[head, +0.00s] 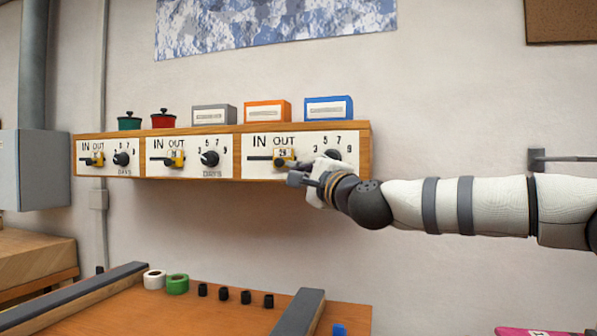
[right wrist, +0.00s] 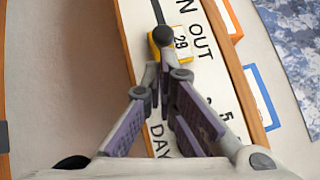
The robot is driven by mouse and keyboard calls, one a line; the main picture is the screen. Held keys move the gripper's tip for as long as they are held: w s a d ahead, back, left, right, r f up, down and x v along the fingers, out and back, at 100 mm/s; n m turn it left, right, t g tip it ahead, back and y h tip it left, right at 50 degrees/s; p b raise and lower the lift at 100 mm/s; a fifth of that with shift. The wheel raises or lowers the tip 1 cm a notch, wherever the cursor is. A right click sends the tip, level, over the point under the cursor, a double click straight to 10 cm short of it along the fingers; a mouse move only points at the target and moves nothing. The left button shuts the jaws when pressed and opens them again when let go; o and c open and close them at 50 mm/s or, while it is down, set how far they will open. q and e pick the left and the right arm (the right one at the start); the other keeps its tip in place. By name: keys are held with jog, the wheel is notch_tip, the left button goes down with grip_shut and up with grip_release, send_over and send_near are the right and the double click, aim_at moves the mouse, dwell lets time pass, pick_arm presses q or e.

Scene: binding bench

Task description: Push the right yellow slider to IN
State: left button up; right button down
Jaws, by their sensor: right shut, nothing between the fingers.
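The right yellow slider (head: 290,154) is on the right white panel (head: 262,170), below OUT, with the dark slot running left below IN. It carries a small numbered label and a black round knob (head: 279,162). My right gripper (head: 293,178) is in front of this panel, just below and right of the slider, partly covering the dial. In the right wrist view, the shut, empty fingertips (right wrist: 166,68) point at the yellow slider (right wrist: 154,47) and lie close to its black knob (right wrist: 155,38). I cannot tell whether they touch. My left gripper is not in view.
The middle panel (head: 163,145) and left panel (head: 84,146) have similar sliders and dials. Orange (head: 266,112), blue (head: 329,108) and grey boxes and two small pots stand on the shelf top. The bench (head: 150,310) below holds tape rolls and small black pieces.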

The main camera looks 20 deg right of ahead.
jog(key=shift+w+a, duration=0.1)
jog(key=w+a, duration=0.2)
jog(key=a, duration=0.1)
jog(key=w+a+b, duration=0.1)
jog(key=a, duration=0.1)
jog(key=shift+w+a+f, duration=0.15)
jog(key=shift+w+f, duration=0.1)
jog(key=shift+w, duration=0.1)
jog(key=shift+a+r, duration=0.1)
jog(key=shift+r, duration=0.1)
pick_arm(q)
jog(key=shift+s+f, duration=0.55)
